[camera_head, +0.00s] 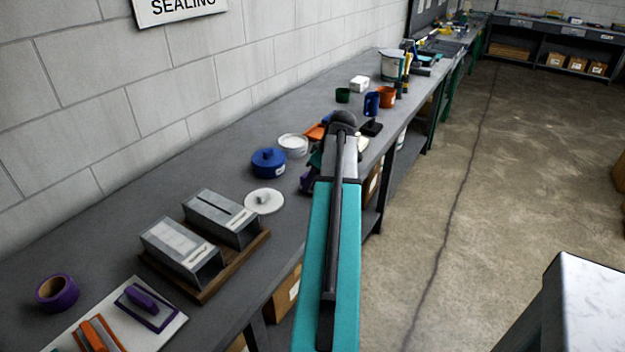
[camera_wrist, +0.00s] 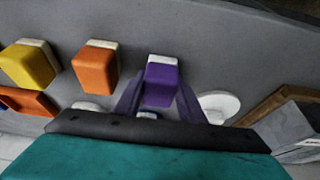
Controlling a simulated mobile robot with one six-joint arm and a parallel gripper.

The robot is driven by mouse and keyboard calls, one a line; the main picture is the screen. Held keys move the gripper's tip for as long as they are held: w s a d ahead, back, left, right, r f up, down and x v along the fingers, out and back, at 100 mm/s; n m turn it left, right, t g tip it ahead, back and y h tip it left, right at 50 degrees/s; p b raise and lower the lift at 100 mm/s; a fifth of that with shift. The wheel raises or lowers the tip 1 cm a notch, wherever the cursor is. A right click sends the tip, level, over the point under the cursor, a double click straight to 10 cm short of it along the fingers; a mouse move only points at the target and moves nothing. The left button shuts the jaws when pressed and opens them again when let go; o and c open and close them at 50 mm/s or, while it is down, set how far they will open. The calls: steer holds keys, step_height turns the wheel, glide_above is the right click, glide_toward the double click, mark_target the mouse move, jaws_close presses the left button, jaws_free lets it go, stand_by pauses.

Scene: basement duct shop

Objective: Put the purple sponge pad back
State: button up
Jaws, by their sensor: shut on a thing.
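The purple sponge pad (camera_wrist: 163,82), a block with a pale backing, is in the middle of the wrist view. My gripper (camera_wrist: 159,99) is shut on it, with one dark purple finger on each side. I cannot tell whether the pad touches the bench. An orange sponge pad (camera_wrist: 95,70) and a yellow sponge pad (camera_wrist: 29,66) stand to its left, apart from it. In the head view my arm hides most of the gripper and the held pad; only a small purple part shows left of the arm.
The grey bench (camera_head: 225,151) runs along the wall. Near the arm are a blue lidded pot (camera_head: 268,163), a white disc (camera_head: 264,201) and metal boxes on a wooden base (camera_head: 220,277). A white board (camera_head: 70,333) with purple and orange items lies nearer, beside purple tape (camera_head: 57,292).

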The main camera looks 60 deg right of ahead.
steer(key=shift+f, duration=0.15)
steer(key=o, duration=0.9)
steer(key=b+v, duration=0.1)
steer(key=v, duration=1.1)
steer(key=shift+b, duration=0.35)
stand_by(0.6)
